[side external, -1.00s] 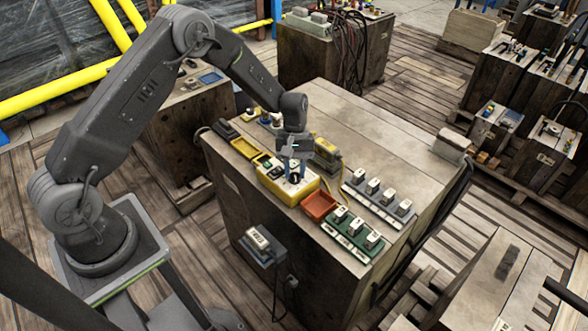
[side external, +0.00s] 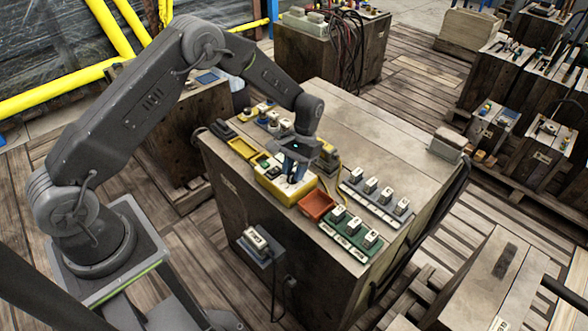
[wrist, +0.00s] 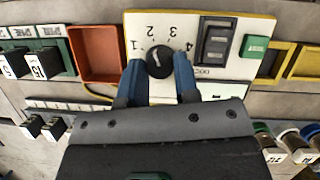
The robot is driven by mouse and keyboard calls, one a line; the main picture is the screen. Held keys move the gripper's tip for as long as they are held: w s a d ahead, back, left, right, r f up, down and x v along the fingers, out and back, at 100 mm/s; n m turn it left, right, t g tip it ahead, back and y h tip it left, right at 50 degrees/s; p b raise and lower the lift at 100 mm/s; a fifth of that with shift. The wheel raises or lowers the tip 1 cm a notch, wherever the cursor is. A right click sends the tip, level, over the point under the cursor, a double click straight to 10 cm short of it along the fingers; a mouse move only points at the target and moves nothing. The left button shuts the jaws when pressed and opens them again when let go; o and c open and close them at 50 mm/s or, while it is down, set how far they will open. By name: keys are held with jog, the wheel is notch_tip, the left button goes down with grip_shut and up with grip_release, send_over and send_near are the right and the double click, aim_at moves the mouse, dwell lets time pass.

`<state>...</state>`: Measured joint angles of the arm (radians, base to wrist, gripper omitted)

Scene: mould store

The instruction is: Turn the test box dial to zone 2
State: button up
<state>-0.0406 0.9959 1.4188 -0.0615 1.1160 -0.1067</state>
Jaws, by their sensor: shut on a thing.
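The test box (side external: 272,193) is yellow with a pale top panel and sits near the front edge of the wooden block top. In the wrist view its pale panel (wrist: 215,88) carries a round black dial (wrist: 159,62) with a light pointer mark. The numbers 1 to 4 run around the dial and look inverted; I cannot read for sure which one the mark faces. My gripper (wrist: 160,78) has its blue fingers on either side of the dial and is shut on it. In the side view my gripper (side external: 292,170) is over the box and hides the dial.
An orange tray (side external: 317,205) stands right beside the box, with a green switch strip (side external: 350,236) beyond it. A yellow tray (side external: 242,149) is on the other side. A grey switch strip (side external: 378,194) lies behind. The block top (side external: 365,125) is clear further back.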

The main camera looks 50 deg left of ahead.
dwell(0.4)
jog(key=o, duration=0.9)
jog(key=shift+r, duration=0.1)
jog(key=v, duration=1.3)
jog(key=shift+r, duration=0.35)
jog(key=shift+r, duration=0.1)
